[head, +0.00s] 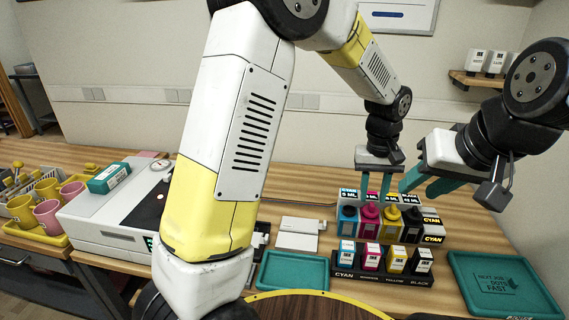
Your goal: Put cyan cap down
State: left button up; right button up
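The cyan ink bottle (347,219) stands at the left end of the back row in the black rack, with a dark top and no cap that I can make out. I cannot pick out a separate cyan cap. My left gripper (375,196) points down just above the magenta bottle (369,218) and yellow bottle (391,219). Its teal fingers are apart with nothing visible between them. My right gripper (419,189) is close beside it on the right, fingers apart and seemingly empty, above the black bottle (412,226).
Small ink cartridges (371,257) stand in the front row. A teal tray (293,286) lies left of the rack and a teal mat (503,286) right of it. A white printer (110,222) and several mugs (47,215) are at left. My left arm hides the middle.

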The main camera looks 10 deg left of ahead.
pick_arm(q)
jog(key=s+a+r+t+h, duration=0.1)
jog(key=s+a+r, duration=0.2)
jog(key=a+r, duration=0.35)
jog(key=s+a+r+t, duration=0.1)
jog(key=s+a+r, duration=0.2)
jog(key=a+r, duration=0.4)
jog(key=s+a+r+t, duration=0.2)
jog(key=s+a+t, duration=0.1)
jog(key=s+a, duration=0.8)
jog(key=shift+s+m+t+h, duration=0.3)
jog(key=shift+s+m, duration=0.1)
